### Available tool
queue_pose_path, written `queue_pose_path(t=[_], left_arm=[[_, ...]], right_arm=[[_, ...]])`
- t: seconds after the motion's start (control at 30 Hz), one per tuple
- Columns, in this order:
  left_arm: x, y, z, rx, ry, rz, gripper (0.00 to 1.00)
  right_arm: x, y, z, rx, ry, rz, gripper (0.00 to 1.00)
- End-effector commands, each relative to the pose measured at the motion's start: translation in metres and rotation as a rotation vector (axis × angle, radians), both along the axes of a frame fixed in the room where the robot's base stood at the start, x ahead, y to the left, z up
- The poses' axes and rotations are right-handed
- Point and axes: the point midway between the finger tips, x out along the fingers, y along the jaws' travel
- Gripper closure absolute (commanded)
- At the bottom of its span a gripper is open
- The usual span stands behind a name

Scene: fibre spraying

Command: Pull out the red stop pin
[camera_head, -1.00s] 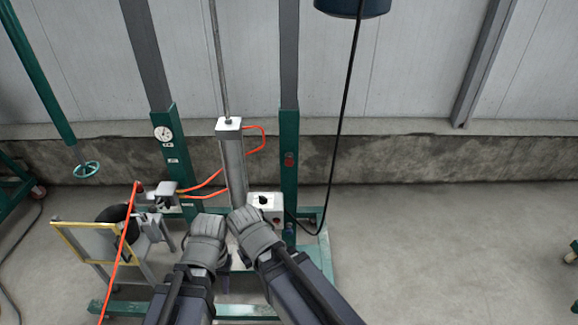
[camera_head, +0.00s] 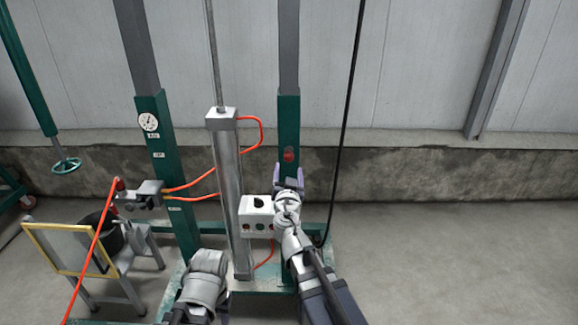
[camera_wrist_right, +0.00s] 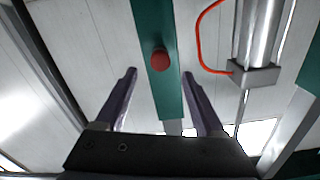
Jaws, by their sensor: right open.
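The red stop pin (camera_head: 289,155) sits in the right green post (camera_head: 289,115); its round red head also shows in the right wrist view (camera_wrist_right: 160,59). My right gripper (camera_head: 288,171) is just below the pin and points up at it. In the right wrist view its two purple fingers (camera_wrist_right: 159,74) are spread apart, with the pin's head ahead and roughly centred between them. Nothing is held between these fingers. My left gripper (camera_head: 222,311) is low at the picture's bottom, mostly hidden by its own wrist, so its jaws cannot be made out.
A metal cylinder (camera_head: 229,185) with orange hoses stands left of the right post. A white control box (camera_head: 257,214) is beside my right wrist. A black cable (camera_head: 349,120) hangs to the right. A yellow-framed panel (camera_head: 65,249) stands at left. Floor at right is clear.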

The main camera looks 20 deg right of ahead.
Motion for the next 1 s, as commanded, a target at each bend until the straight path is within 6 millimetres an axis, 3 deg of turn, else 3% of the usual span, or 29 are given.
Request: queue_pose_path(t=[0.27, 0.73, 1.0], left_arm=[[0.0, 0.0, 0.001, 0.0, 0.0, 0.0, 0.55], [0.0, 0.0, 0.001, 0.0, 0.0, 0.0, 0.55], [0.0, 0.0, 0.001, 0.0, 0.0, 0.0, 0.55]], right_arm=[[0.008, -0.001, 0.001, 0.001, -0.001, 0.001, 0.29], [0.07, -0.019, 0.001, 0.001, 0.0, 0.0, 0.29], [0.075, -0.021, 0.001, 0.001, 0.0, 0.0, 0.29]])
